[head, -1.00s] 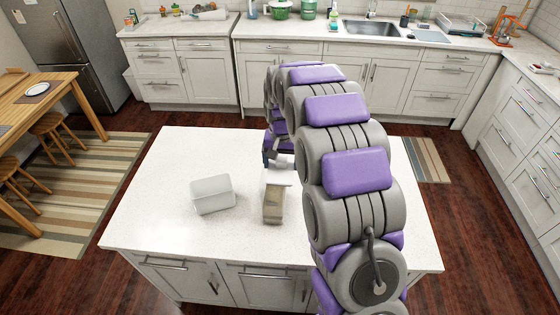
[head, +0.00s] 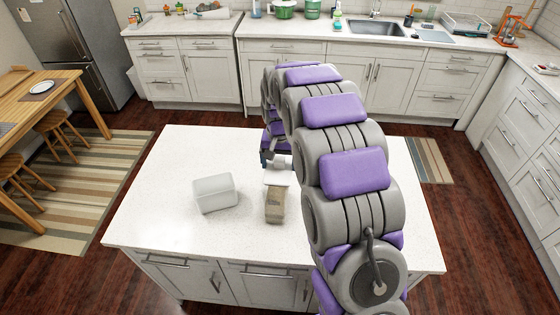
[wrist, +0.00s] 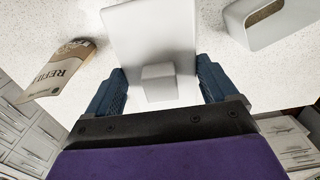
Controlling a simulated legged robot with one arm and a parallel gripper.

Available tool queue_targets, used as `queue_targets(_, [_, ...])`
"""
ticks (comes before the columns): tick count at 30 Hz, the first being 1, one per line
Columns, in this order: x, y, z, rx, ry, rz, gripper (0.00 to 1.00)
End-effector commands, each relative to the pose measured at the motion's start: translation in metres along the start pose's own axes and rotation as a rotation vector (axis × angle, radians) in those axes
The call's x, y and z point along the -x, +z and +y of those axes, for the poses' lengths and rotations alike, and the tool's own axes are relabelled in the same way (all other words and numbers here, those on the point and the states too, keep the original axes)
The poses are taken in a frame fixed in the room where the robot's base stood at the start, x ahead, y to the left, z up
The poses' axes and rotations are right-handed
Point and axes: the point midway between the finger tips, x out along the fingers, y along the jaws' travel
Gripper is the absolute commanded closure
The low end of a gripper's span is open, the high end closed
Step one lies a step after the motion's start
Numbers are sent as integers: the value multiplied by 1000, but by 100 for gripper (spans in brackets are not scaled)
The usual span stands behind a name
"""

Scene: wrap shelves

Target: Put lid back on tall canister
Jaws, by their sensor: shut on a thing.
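My gripper (wrist: 160,78) is shut on a flat white lid (wrist: 150,32), with the lid's block-shaped knob (wrist: 158,85) between its two blue fingers. In the head view the lid (head: 278,178) shows as a small white patch just behind a beige packet, partly hidden by my arm; my gripper (head: 277,162) is there too. The white canister (head: 214,194) stands on the island to the left of the lid, apart from it.
A beige packet with printed lettering (head: 275,207) stands on the island close to the lid; it also shows in the wrist view (wrist: 62,72). The white island top (head: 150,215) is otherwise clear around the canister. Counters with a sink (head: 375,28) lie beyond.

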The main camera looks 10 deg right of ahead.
Motion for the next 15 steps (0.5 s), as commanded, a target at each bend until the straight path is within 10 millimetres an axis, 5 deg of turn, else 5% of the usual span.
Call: queue_targets(15, [-8, 2, -5, 1, -2, -3, 45])
